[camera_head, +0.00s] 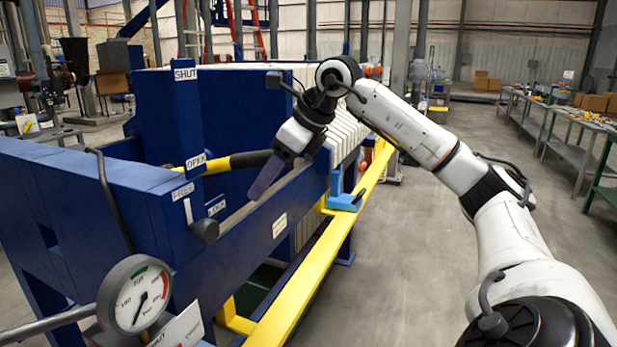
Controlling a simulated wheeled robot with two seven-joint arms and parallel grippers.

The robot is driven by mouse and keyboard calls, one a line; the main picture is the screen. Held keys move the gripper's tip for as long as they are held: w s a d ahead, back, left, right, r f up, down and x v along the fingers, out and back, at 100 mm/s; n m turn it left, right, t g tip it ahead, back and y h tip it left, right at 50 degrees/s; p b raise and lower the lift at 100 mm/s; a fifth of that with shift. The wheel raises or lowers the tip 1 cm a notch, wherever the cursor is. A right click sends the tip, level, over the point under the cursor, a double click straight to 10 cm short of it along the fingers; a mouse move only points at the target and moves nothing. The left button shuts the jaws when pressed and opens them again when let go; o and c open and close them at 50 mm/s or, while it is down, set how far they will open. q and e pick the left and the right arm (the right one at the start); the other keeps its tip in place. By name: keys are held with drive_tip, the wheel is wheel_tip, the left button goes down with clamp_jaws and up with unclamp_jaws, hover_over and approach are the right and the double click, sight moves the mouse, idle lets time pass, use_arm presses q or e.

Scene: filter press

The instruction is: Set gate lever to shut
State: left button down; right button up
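The gate lever (236,161), a yellow and black bar, sticks out to the right from a blue post (187,120). The post has a SHUT label (185,74) near its top and an OPEN label (196,161) lower down. The lever lies nearly level, beside the OPEN label. My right gripper (262,186) hangs by the lever's far end, its dark fingers pointing down and left. The fingers overlap into one shape, so I cannot tell their gap or whether they touch the lever. My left gripper is out of view.
A black knob (204,231) sits below, between FREE and LOCK labels. A round gauge (136,296) is at the lower left. A yellow rail (300,290) runs along the blue frame, with a blue bracket (345,201) on it. The floor at right is clear up to the benches.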

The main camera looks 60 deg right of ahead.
use_arm(q)
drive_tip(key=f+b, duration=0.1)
drive_tip(key=b, duration=0.1)
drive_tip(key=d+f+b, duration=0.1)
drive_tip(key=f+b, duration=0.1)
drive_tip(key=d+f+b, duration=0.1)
drive_tip(key=b, duration=0.1)
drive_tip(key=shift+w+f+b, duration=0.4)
use_arm(e)
drive_tip(key=s+d+r, duration=0.2)
drive_tip(key=s, duration=0.7)
drive_tip(key=shift+d+r, duration=0.25)
drive_tip(key=shift+r, duration=0.05)
drive_tip(key=shift+s+r, duration=0.1)
